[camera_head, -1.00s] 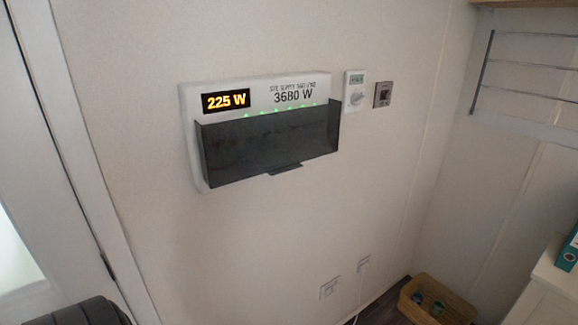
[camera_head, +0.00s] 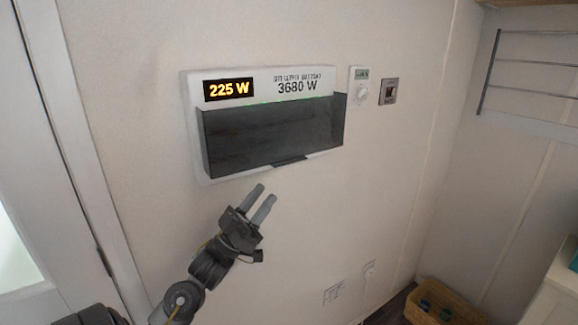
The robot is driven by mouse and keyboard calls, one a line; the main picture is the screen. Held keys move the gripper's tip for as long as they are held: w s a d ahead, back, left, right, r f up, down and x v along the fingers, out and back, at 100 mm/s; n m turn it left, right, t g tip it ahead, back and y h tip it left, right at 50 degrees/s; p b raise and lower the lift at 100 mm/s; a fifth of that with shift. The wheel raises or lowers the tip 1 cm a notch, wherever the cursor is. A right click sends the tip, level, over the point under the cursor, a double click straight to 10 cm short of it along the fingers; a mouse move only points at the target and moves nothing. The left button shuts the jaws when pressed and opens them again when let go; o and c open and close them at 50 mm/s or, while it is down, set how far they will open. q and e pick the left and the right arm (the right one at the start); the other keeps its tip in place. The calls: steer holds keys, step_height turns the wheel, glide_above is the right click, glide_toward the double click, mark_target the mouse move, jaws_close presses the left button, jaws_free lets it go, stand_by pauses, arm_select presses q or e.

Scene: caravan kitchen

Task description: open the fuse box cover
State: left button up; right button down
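The fuse box (camera_head: 192,84) is a white wall unit with a lit "225 W" display and the text "3680 W". Its dark cover (camera_head: 265,134) is down over the lower front, with a small lip (camera_head: 289,161) at its bottom edge. A thin row of green lights shows just above the cover. My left gripper (camera_head: 264,198) is below the fuse box, its two fingers parted and pointing up and right toward the cover's lower edge. Nothing shows between the fingers, and they look apart from the cover. My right gripper is not in view.
A thermostat (camera_head: 361,88) and a switch plate (camera_head: 389,91) are on the wall right of the fuse box. A socket (camera_head: 333,292) is low on the wall. A door frame (camera_head: 75,150) runs along the left.

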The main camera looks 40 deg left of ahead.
mark_target(288, 162)
arm_select(q)
steer(key=p+x, duration=0.4)
steer(key=x, duration=0.5)
steer(key=shift+d+r, duration=0.15)
steer(key=shift+r, duration=0.25)
steer(key=shift+w+d+r+p, duration=0.2)
steer(key=shift+w+r+p, duration=0.2)
steer(key=shift+w, duration=0.1)
jaws_close()
